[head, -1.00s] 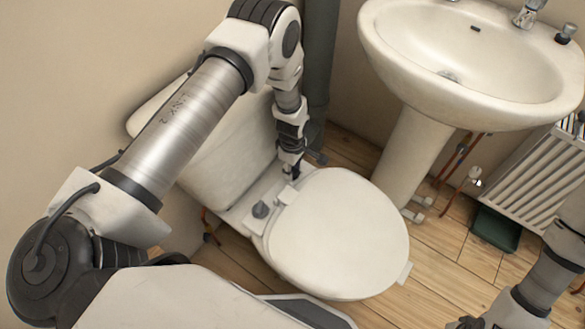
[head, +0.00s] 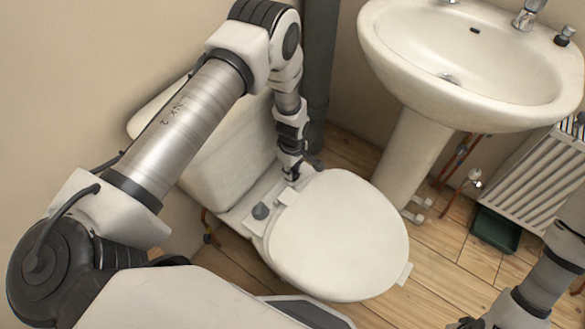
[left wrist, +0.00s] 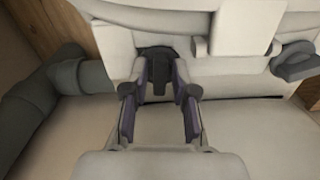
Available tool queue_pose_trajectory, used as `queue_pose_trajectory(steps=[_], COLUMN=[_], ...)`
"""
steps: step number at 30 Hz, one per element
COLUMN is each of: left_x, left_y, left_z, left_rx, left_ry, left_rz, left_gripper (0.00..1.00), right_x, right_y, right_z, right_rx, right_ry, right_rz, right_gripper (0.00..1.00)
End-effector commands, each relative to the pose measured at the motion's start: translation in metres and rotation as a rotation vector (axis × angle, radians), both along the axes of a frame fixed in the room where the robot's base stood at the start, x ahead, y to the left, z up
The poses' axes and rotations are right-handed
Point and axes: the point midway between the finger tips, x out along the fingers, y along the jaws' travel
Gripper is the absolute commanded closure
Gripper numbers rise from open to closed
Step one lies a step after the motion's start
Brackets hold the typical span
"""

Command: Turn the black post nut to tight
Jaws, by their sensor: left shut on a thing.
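My left gripper (head: 291,176) points down at the back of the white toilet seat, on the ledge in front of the cistern. In the left wrist view, my left gripper (left wrist: 160,90) has its two fingers on either side of the black post nut (left wrist: 157,57) and is shut on it. The nut is mostly hidden by the gripper in the head view, so its tightness cannot be told. My right gripper (head: 472,323) is only partly in view at the bottom edge.
The closed toilet lid (head: 340,235) lies in front of the ledge, and the cistern (head: 232,150) stands behind it. A dark pipe (head: 319,70) rises beside the cistern. A sink (head: 470,60), radiator (head: 530,165) and green tray (head: 496,229) are to the right.

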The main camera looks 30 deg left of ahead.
Motion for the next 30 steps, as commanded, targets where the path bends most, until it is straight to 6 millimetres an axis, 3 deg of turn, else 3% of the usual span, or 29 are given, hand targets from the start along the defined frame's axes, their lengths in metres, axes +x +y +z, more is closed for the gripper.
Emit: queue_pose_trajectory(steps=[18, 30], left_x=[-0.0010, -0.0013], left_y=[0.0008, 0.0010], left_z=[0.0002, 0.0001], left_rx=[0.000, 0.000], left_ry=[0.000, 0.000], left_rz=[-0.509, -0.666], left_gripper=[1.00, 1.00], right_x=[0.0000, 0.0000], right_y=[0.0000, 0.0000], right_z=[0.0039, 0.0040], right_rx=[0.000, 0.000], right_ry=[0.000, 0.000], right_rz=[0.000, 0.000], right_gripper=[1.00, 1.00])
